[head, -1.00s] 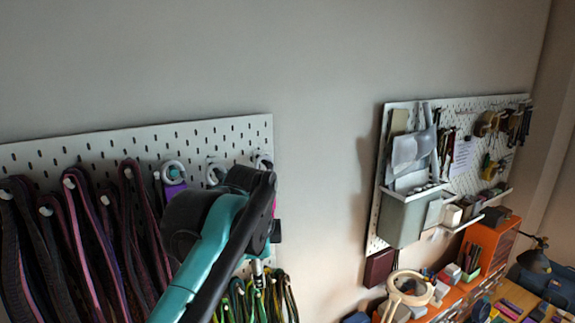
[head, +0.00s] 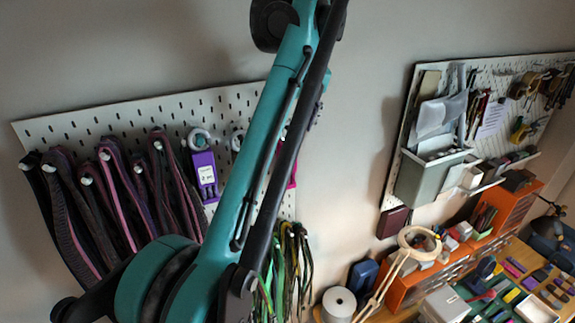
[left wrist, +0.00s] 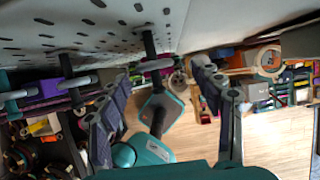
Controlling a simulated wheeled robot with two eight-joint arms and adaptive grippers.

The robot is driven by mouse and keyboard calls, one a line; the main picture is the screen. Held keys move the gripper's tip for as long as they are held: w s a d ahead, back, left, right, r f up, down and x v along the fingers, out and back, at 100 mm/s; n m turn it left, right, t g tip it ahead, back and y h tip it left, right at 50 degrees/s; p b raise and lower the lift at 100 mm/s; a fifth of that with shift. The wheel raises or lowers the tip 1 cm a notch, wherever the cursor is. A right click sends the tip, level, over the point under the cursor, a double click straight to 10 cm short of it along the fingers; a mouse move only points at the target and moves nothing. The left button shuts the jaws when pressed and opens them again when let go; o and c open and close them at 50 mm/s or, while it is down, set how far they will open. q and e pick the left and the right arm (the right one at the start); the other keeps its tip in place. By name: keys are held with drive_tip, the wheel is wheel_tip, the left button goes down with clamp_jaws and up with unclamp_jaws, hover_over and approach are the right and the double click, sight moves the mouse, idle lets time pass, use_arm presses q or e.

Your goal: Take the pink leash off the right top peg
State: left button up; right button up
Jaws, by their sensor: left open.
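The pink leash (head: 292,176) shows only as a narrow pink strip at the right edge of my left arm in the head view. The arm hides the rest of it and its peg. My left gripper is not seen in the head view. In the left wrist view my left gripper (left wrist: 165,80) is open, with its two fingers apart close to the pegboard (left wrist: 100,35). My right gripper is not in view.
A purple-tagged leash (head: 205,175) hangs left of my arm. Several dark and pink straps (head: 108,190) hang further left, and green cords (head: 290,255) hang below. A second pegboard with tools (head: 500,110) is at the right, above a cluttered desk with a ring lamp (head: 420,243).

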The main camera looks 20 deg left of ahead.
sight(288, 142)
use_arm(q)
drive_tip(key=x, duration=0.6)
drive_tip(key=shift+s+a+f, duration=0.1)
drive_tip(key=shift+s+f, duration=0.1)
drive_tip(key=shift+f, duration=0.2)
clamp_jaws()
